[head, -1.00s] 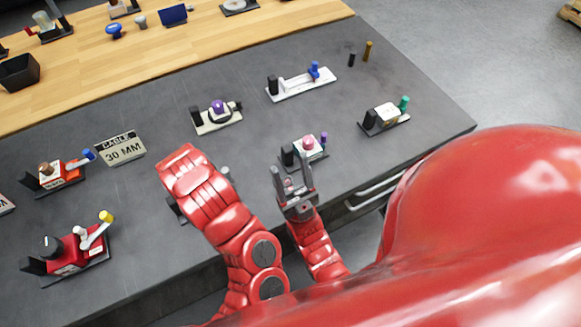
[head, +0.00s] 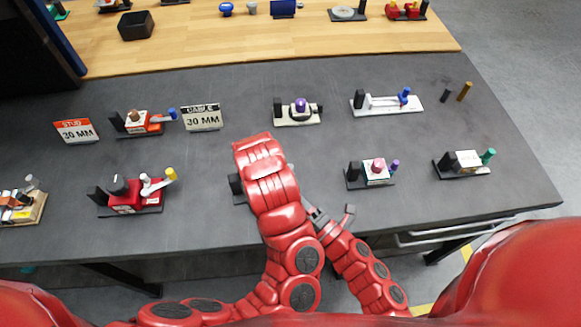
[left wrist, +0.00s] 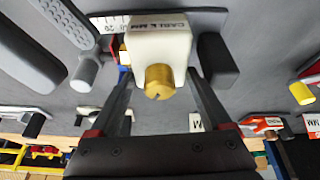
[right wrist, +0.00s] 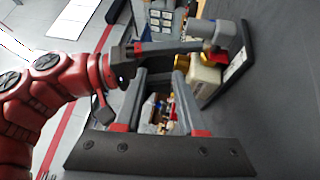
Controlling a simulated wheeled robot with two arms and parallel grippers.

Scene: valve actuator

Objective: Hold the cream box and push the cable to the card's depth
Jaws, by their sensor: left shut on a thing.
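The cream box (left wrist: 162,45) is between the two fingers of my left gripper (left wrist: 158,82), which is shut on it. A brass fitting (left wrist: 159,82) sticks out of the box. In the right wrist view the box (right wrist: 205,80) stands on a dark base. The card (head: 201,117) on the bench reads "CABLE 30 MM". My right gripper (right wrist: 160,68) is open and empty, to the side of the box. In the head view my left arm hides the box. I cannot make out the cable clearly.
A red fixture (head: 135,197) stands left of my left arm; a pink-knobbed fixture (head: 376,172) and a green-knobbed one (head: 467,161) stand to the right. A "STUD 30 MM" card (head: 76,131) is at left.

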